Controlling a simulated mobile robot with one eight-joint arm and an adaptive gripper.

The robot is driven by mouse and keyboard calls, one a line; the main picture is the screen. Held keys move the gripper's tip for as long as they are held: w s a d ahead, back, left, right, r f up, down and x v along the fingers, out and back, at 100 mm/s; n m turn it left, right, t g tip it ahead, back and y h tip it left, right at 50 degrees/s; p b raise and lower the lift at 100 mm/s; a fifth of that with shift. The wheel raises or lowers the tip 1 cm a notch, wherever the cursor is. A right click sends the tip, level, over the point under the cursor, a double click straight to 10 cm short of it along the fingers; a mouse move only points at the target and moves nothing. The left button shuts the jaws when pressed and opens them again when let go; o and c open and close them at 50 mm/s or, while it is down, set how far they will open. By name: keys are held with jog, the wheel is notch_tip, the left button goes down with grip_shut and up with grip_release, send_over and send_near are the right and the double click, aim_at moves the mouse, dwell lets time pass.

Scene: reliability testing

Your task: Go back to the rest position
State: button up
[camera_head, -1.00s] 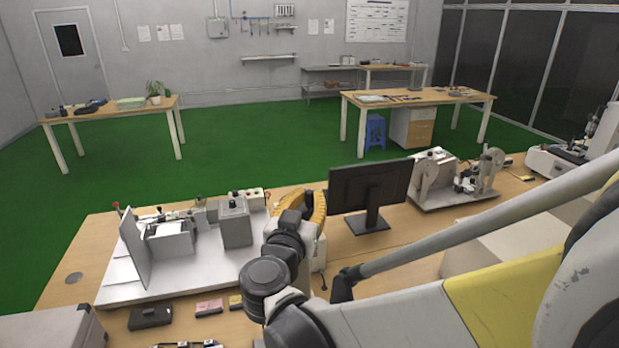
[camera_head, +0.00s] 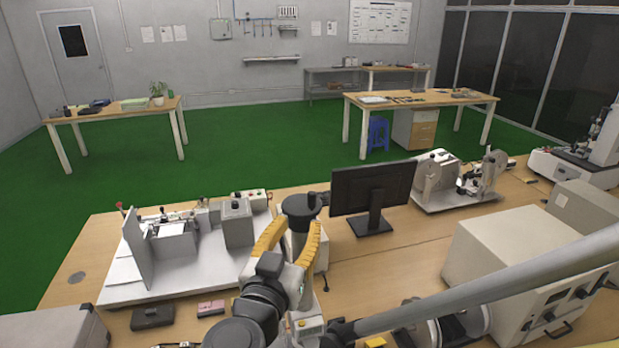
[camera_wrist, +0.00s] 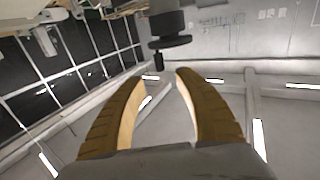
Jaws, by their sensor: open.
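My gripper (camera_head: 290,243) has two yellow ribbed fingers and shows in the head view above the workbench, left of the monitor. In the wrist view the fingers (camera_wrist: 158,75) are spread apart with nothing between them. A dark round part on a grey body (camera_wrist: 170,40) shows beyond the fingertips in the wrist view. In the head view a black round top (camera_head: 301,205) stands right by the fingertips; I cannot tell whether they touch.
The workbench (camera_head: 395,262) holds a grey test rig (camera_head: 240,224) at left, a black monitor (camera_head: 372,192), a reel machine (camera_head: 455,182) and a large grey box (camera_head: 515,255) at right. Green floor (camera_head: 240,130) lies open beyond, with two tables (camera_head: 120,112) (camera_head: 430,100) further back.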

jog(key=shift+v, duration=0.9)
jog(key=w+r+n+t+y+b, duration=0.3)
jog(key=w+r+y+b, duration=0.1)
jog(key=y+b, duration=0.25)
jog(key=s+d+f+n+g+y+b, duration=0.2)
jog(key=d+f+g+b, duration=0.15)
jog(key=f, duration=0.45)
jog(key=s+d+f+n+g+y+b, duration=0.1)
jog(key=s+d+f+n+g+b, duration=0.2)
jog(key=f, duration=0.6)
jog(key=s+d+f+m+g+h+b, duration=0.1)
jog(key=s+d+f+m+g+h, duration=0.1)
jog(key=s+d+f, duration=0.3)
jog(key=s+d+f+m+g+h+b, duration=0.2)
jog(key=s+d+f+g, duration=0.3)
jog(key=d+f, duration=0.3)
jog(key=d+m+h, duration=0.1)
jog(key=d, duration=0.1)
jog(key=shift+s+d+f, duration=0.3)
jog(key=shift+s+f, duration=0.1)
